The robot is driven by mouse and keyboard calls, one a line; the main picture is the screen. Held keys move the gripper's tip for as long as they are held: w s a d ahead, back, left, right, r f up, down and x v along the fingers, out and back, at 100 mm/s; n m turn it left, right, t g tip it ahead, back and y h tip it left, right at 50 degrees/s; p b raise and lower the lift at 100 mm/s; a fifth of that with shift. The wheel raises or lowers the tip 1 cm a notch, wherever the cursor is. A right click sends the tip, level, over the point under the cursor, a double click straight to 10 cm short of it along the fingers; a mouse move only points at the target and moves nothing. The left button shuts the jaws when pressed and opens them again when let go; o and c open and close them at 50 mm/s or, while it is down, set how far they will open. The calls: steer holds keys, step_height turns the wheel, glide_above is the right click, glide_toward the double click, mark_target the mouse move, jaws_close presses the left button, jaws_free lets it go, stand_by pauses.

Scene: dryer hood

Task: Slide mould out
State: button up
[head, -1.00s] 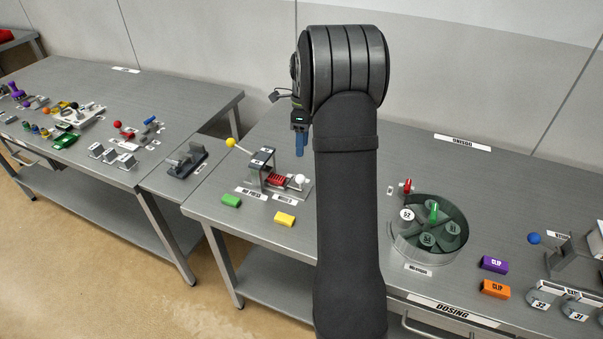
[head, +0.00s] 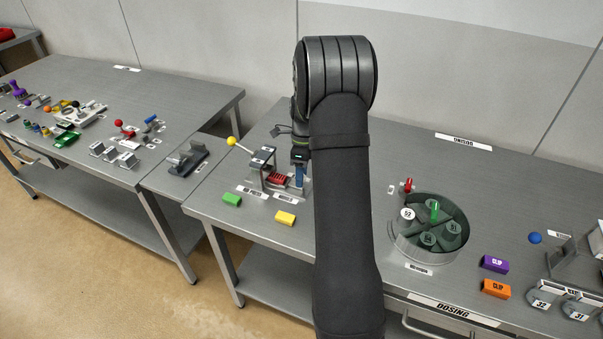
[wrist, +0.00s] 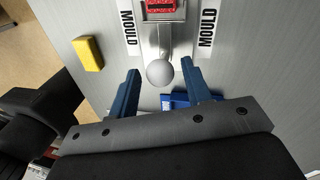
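The red mould (head: 279,179) sits at the foot of the small press (head: 262,158), and its edge shows at the top of the wrist view (wrist: 160,6). A grey bar with a white ball knob (wrist: 160,73) extends from it towards me, between two MOULD labels. My gripper (wrist: 161,80) is open, one blue finger on each side of the knob, with visible gaps. In the head view my gripper (head: 299,175) is low beside the press and the knob is hidden. Whether the fingers are level with the knob in height is hard to tell.
A yellow block (wrist: 88,53) lies left of the fingers in the wrist view. A blue object (wrist: 178,100) lies partly hidden beneath the gripper. The press has a yellow-knobbed lever (head: 232,141). A green block (head: 232,200) lies in front. A round dosing dish (head: 396,247) stands to the right.

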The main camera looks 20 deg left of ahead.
jaws_close()
steer(key=shift+d, duration=2.75)
steer(key=shift+o, duration=1.1)
jaws_free()
steer(key=shift+r, duration=0.1)
steer(key=w+r, duration=0.3)
steer(key=r, duration=1.4)
steer(key=shift+w+a, duration=0.2)
steer(key=shift+a, duration=0.1)
steer(key=shift+f, duration=0.1)
